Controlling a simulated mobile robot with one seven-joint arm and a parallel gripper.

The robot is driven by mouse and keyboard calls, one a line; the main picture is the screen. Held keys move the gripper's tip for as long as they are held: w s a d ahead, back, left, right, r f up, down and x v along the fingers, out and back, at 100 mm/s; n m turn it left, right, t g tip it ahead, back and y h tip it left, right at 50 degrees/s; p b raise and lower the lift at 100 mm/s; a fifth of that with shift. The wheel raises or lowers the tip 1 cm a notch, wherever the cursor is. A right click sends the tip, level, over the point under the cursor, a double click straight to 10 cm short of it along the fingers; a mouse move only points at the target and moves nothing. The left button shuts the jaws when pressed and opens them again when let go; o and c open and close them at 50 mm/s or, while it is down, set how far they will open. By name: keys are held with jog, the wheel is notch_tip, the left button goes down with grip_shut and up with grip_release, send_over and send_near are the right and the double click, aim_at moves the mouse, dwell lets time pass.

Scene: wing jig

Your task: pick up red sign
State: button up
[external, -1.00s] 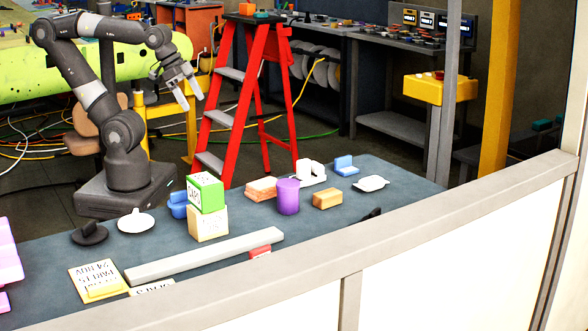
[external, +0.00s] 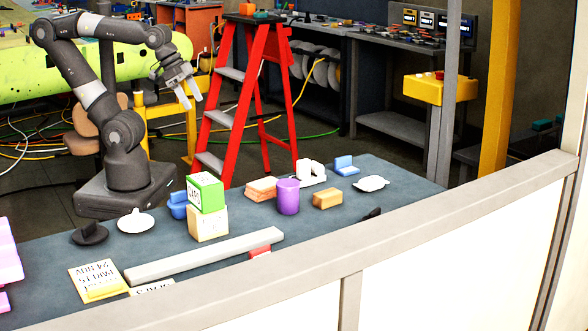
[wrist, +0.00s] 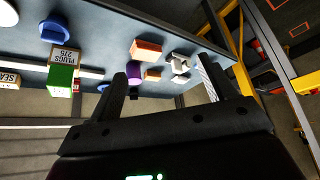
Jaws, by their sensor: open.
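My gripper (external: 188,93) is open and empty, raised high above the table's back left side. Its two fingers (wrist: 166,86) also show apart in the wrist view.
The table holds a green box (external: 205,191) on a cream box (external: 208,223), a purple cup (external: 288,197), an orange-tan block (external: 327,198), a white plate (external: 129,224) and a long pale bar (external: 205,256). A red stepladder (external: 226,97) stands behind.

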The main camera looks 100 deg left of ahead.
jog(key=w+d+r+m+h, duration=0.25)
jog(key=w+d, duration=0.55)
jog(key=w, duration=0.5)
jog(key=m+g, duration=0.2)
jog(key=m, duration=0.3)
send_over(263, 269)
jog(key=s+a, duration=0.2)
notch_tip(263, 269, down, 20)
jog(key=shift+s+d+r, duration=0.1)
jog(key=shift+s+r, duration=0.05)
jog(key=shift+r, duration=0.05)
jog(key=shift+d+x, duration=0.1)
jog(key=shift+x, duration=1.45)
jog(key=shift+d+x, duration=0.15)
jog(key=shift+x, duration=1.4)
jog(key=shift+r, duration=0.15)
jog(key=shift+c, duration=0.3)
